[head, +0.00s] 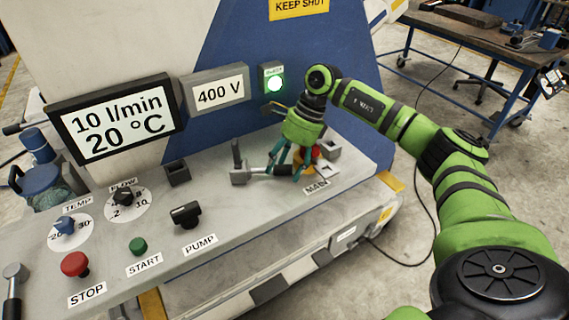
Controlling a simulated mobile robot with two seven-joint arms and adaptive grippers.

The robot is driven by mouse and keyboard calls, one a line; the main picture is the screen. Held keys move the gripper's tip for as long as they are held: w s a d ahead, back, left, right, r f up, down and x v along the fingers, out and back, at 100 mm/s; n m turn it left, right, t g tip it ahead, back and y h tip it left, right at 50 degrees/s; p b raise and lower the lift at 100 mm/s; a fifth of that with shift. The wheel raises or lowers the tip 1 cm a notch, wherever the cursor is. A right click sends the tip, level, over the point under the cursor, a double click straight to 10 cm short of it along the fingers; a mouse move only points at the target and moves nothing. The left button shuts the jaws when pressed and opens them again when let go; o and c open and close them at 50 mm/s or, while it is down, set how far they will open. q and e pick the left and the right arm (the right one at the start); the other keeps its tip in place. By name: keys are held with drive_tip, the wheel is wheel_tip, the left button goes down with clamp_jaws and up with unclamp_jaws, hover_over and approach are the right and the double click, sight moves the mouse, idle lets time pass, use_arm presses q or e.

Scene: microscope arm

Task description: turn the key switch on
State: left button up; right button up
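My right gripper (286,172) comes down from above onto the right end of the sloped grey control panel (225,245), over the area labelled MAIN. Its teal fingers stand apart at the knuckles, but I cannot tell whether the tips close on anything. A red and yellow main switch (316,153) shows just behind and right of the fingers, partly hidden by them. A key is not clearly visible. A grey fitting with a dark upright lever (238,154) and a bar stands left of the fingers. My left gripper is not in view.
The panel also carries a black PUMP knob (186,214), green START button (138,245), red STOP button (75,264), FLOW dial (124,196) and blue TEMP dial (65,225). Displays read 10 l/min, 20 °C and 400 V (219,93). A green indicator (273,82) is lit.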

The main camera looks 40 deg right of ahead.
drive_tip(key=shift+r, duration=0.1)
drive_tip(key=v, duration=1.2)
